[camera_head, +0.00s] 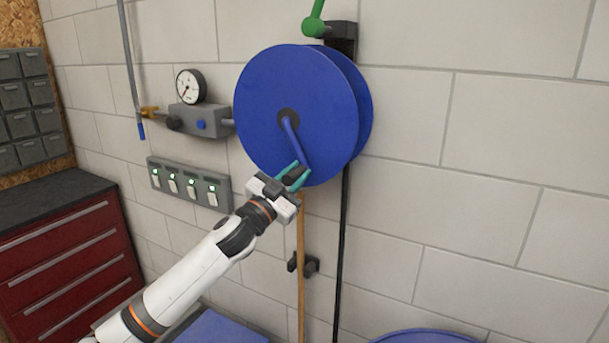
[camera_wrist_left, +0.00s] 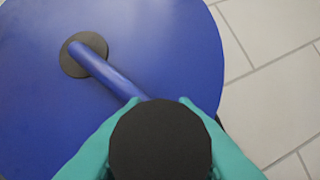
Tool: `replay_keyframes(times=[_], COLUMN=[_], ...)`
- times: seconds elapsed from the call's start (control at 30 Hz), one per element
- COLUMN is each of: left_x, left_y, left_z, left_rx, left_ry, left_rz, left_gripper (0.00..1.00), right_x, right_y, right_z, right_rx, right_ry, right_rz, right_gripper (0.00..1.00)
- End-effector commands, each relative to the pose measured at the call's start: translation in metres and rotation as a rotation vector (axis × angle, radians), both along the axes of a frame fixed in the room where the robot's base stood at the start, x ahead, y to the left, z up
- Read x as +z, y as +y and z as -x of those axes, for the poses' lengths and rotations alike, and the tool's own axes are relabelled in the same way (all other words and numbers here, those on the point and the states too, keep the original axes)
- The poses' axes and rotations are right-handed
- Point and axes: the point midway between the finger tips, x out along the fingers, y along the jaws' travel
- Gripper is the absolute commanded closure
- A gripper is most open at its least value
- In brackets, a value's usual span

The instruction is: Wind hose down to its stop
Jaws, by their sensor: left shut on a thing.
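A blue hose reel (camera_head: 275,100) is mounted on the wall, and its disc (camera_wrist_left: 50,120) fills the left of the left wrist view. A blue crank arm (camera_head: 295,143) runs from the dark hub (camera_head: 288,117) down and right to a black knob (camera_wrist_left: 160,140). My left gripper (camera_head: 294,176) is shut on this crank knob, with teal fingers on both sides of it. The dark hose (camera_head: 341,250) hangs straight down from the reel's right side; its lower end is out of view. My right gripper is not in view.
A pressure gauge (camera_head: 190,86) and a grey valve block (camera_head: 202,121) are left of the reel. Below them is a switch panel (camera_head: 188,184) with green lights. A wooden stick (camera_head: 301,270) hangs under the reel. A red drawer cabinet (camera_head: 70,260) stands at left. The wall at right is clear.

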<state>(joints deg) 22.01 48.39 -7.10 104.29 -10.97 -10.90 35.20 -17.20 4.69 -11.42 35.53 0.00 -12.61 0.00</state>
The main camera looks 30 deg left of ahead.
Motion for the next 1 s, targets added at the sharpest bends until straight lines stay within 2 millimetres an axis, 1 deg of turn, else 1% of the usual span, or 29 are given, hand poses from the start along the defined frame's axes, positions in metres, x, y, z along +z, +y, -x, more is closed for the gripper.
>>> replay_keyframes(times=[0.07,0.17,0.33,0.7,0.73,0.8,0.87,1.0], left_x=[-0.004,-0.005,-0.006,-0.004,-0.003,-0.003,-0.003,-0.004], left_y=[0.005,0.009,0.013,0.013,0.014,0.013,0.013,0.012], left_z=[0.0,0.0,0.0,0.0,0.0,0.0,0.0,0.0], left_rx=[0.003,0.003,0.003,0.005,0.005,0.005,0.004,0.002], left_ry=[0.005,0.005,0.006,0.003,0.003,0.002,0.001,0.002], left_rz=[0.007,0.008,0.009,0.011,0.011,0.01,0.009,0.007], left_gripper=[1.0,1.0,1.0,1.0,0.74,0.62,0.54,0.54], right_x=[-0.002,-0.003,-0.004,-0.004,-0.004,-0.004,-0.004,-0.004], right_y=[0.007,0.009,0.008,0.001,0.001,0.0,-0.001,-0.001], right_z=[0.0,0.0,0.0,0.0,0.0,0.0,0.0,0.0], right_rx=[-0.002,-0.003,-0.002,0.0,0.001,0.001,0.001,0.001], right_ry=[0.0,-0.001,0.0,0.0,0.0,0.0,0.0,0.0], right_rz=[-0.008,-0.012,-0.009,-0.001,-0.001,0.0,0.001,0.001], right_gripper=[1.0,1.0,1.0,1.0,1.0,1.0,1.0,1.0])
